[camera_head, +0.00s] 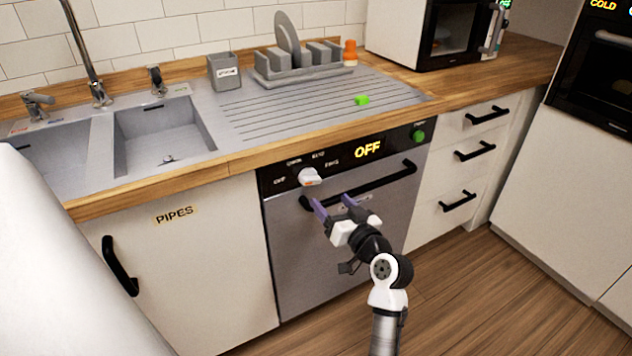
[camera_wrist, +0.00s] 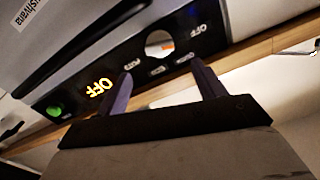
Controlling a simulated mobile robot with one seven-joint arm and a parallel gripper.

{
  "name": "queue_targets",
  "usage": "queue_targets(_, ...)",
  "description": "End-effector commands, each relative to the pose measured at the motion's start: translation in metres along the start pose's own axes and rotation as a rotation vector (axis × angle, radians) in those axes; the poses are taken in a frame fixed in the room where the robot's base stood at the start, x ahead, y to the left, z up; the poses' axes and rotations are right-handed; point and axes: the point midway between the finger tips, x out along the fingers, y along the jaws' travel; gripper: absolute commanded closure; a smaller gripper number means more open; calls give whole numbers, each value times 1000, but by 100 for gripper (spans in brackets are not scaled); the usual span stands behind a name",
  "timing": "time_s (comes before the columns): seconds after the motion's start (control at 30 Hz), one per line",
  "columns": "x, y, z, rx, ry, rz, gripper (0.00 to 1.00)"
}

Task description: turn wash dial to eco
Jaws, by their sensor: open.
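The white wash dial (camera_head: 310,177) sits on the black control panel of the dishwasher (camera_head: 345,235), left of the lit OFF display (camera_head: 367,149). Small labels curve around it; OFF reads at its left, the others are too small to read surely. In the wrist view the dial (camera_wrist: 160,44) shows as a pale disc beyond and between my fingertips. My gripper (camera_head: 333,203) is open and empty, with purple fingers, just below and right of the dial in the head view. The fingers (camera_wrist: 162,72) look apart from it.
A black bar handle (camera_head: 385,182) runs across the dishwasher front close to my fingers. A green button (camera_head: 418,135) is at the panel's right end. The wooden counter edge (camera_head: 245,160) overhangs above. A PIPES cupboard (camera_head: 180,260) is at left, drawers (camera_head: 470,155) at right.

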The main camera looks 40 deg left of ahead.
Motion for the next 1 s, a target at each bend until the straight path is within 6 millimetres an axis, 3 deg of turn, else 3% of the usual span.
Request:
queue_targets(0.2, 49, -2, -3, -3, -2, -3, 31)
queue_targets(0.43, 82, -1, -2, -2, 0, -1, 31)
queue_targets(0.87, 93, 0, 0, -1, 1, 0, 31)
queue_targets(1.0, 92, 0, 0, -1, 1, 0, 48)
